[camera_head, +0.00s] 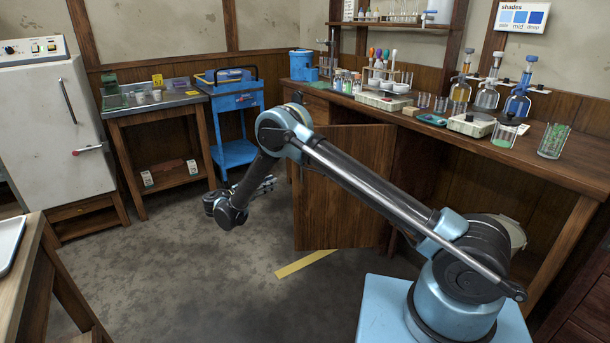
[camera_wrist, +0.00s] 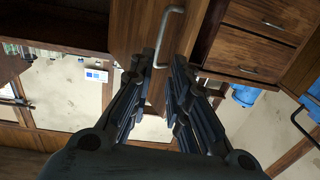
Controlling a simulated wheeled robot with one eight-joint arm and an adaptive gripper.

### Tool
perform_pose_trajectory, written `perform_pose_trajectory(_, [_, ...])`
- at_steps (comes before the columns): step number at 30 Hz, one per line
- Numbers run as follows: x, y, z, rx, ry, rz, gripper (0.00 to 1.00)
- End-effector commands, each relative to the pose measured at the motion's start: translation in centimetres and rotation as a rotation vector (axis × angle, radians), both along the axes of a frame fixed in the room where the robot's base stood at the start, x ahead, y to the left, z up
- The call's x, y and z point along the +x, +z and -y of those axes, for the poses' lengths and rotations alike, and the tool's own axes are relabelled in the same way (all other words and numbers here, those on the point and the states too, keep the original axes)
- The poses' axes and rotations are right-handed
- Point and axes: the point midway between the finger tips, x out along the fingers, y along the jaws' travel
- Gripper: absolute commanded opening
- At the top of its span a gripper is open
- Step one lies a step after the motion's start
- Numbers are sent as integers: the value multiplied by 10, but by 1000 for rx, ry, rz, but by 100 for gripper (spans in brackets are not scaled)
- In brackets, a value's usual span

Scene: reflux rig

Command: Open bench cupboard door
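The cupboard door (camera_head: 345,190) is a brown wooden panel under the bench. It appears swung out from the bench front, standing at an angle over the floor. In the wrist view the door (camera_wrist: 132,30) carries a grey metal bar handle (camera_wrist: 177,9). My gripper (camera_head: 268,184) is in front of the door, at its left in the head view. In the wrist view my gripper (camera_wrist: 163,62) has its fingers apart, with the lower end of the handle showing between the fingertips. I cannot tell whether they touch it. The handle is not visible in the head view.
The bench top (camera_head: 555,172) holds glassware and flasks. Wooden drawers (camera_wrist: 257,45) sit beside the door. A blue trolley (camera_head: 235,120), a side table (camera_head: 150,110) and a white cabinet (camera_head: 50,130) stand at left. The floor around the yellow strip (camera_head: 303,264) is clear.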

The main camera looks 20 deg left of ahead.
Motion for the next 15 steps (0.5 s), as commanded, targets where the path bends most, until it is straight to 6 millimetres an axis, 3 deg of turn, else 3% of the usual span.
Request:
perform_pose_trajectory(5, [10,-2,7,1,-1,5,17])
perform_pose_trajectory(15, [56,-1,42,1,-2,3,17])
